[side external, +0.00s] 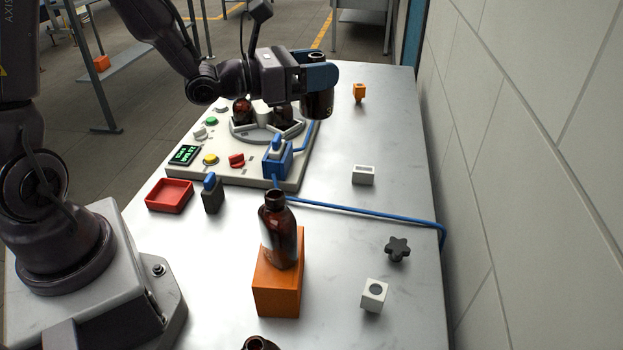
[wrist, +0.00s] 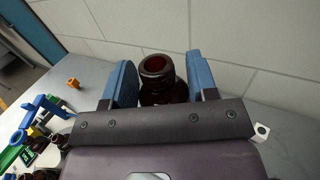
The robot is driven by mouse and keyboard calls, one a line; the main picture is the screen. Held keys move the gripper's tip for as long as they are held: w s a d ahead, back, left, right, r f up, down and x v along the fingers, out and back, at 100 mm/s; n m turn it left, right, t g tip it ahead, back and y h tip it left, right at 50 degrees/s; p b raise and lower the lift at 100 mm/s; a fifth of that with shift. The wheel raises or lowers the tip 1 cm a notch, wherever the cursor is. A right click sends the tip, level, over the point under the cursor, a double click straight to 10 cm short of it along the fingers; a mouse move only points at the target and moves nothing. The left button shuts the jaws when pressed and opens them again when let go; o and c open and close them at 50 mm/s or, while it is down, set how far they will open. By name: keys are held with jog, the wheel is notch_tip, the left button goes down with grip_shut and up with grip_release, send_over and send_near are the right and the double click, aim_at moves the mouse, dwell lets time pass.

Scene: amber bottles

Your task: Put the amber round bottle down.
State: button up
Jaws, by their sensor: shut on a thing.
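My gripper (side external: 320,76) has blue finger pads and is shut on an amber round bottle (side external: 317,105). It holds the bottle up near the far right corner of the control panel, apparently above the surface. In the wrist view the dark bottle's open mouth and neck (wrist: 157,72) show between the two blue pads (wrist: 161,88). The bottle's lower part is hidden by the gripper body there. In the side view the pads cover its upper part.
A metal table (side external: 400,150) runs along a tiled wall. Amber bottles stand on an orange block (side external: 278,290) and on the panel's round fixture (side external: 238,128). Another bottle (side external: 260,343) is cut off at the bottom. A small orange part (side external: 359,91) and white blocks (side external: 363,175) lie to the right.

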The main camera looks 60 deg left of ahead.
jog(key=shift+d, duration=0.1)
jog(key=d+f+m+g+h, duration=0.3)
jog(key=d+m+g+h, duration=0.15)
jog(key=d, duration=0.45)
jog(key=d+f+m+g+h, duration=0.4)
jog(key=d+h, duration=0.2)
jog(key=d, duration=0.2)
jog(key=s+d+f+m+g+h, duration=0.1)
jog(key=s+d+f+m+g, duration=0.4)
jog(key=d+f+g, duration=0.15)
jog(key=s+d+f+m+g+h, duration=0.1)
jog(key=s+d+f+m+g, duration=0.3)
jog(key=s+d+f+g, duration=0.25)
jog(key=shift+g, duration=0.35)
jog(key=shift+w+d+f, duration=0.1)
jog(key=shift+d+f, duration=0.2)
jog(key=shift+f, duration=0.5)
jog(key=shift+w+d+f, duration=0.15)
jog(key=shift+d+f, duration=0.1)
jog(key=shift+f, duration=0.55)
jog(key=shift+w+d+f, duration=0.1)
jog(key=shift+d+f, duration=0.2)
jog(key=shift+f, duration=0.5)
jog(key=shift+f, duration=0.35)
jog(key=shift+f, duration=0.25)
